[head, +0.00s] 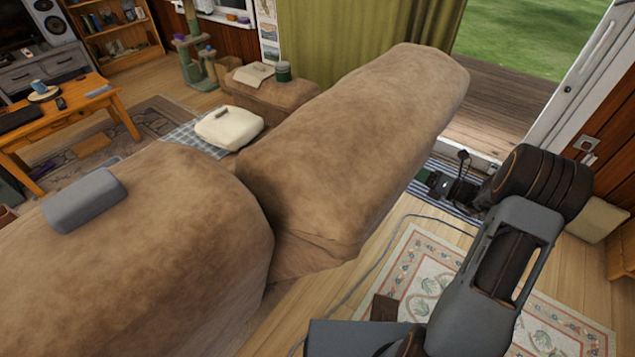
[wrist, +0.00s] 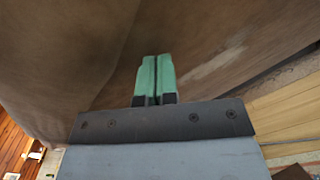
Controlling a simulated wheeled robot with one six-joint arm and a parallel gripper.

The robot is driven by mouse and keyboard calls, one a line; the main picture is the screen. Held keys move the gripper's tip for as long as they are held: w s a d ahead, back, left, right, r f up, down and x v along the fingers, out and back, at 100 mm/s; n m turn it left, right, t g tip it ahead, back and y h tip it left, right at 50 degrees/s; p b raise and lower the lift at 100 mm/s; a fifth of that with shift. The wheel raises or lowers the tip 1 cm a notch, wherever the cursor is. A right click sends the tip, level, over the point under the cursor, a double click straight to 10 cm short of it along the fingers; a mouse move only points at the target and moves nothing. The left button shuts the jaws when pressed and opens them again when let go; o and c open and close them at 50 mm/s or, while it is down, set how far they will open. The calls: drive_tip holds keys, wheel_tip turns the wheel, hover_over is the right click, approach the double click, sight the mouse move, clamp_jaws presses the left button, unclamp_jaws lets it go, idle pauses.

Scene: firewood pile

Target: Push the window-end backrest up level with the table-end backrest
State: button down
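The window-end backrest (head: 350,150), a brown plush block, stands at the middle right of the head view near the green curtain. It lies at a different angle from the table-end backrest (head: 150,260), with a step and a dark gap where they meet. The table-end backrest fills the lower left. In the wrist view my gripper (wrist: 155,62) has its two green fingers together with nothing between them. They point at a brown upholstered surface (wrist: 90,50), close to it; I cannot tell whether they touch. The gripper is hidden in the head view.
A grey padded item (head: 85,198) lies on top of the table-end backrest. A cream cushion (head: 228,127) lies on the seat side. A patterned rug (head: 430,285) and a thin cable are on the floor at right. The glass door (head: 575,90) stands beyond.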

drive_tip(key=p+x, duration=0.1)
drive_tip(key=x, duration=1)
idle(4.5)
drive_tip(key=shift+a+f, duration=0.1)
drive_tip(key=shift+p+v, duration=0.55)
drive_tip(key=shift+v, duration=0.8)
drive_tip(key=shift+p+v, duration=0.45)
drive_tip(key=shift+v, duration=1.75)
drive_tip(key=shift+w, duration=0.1)
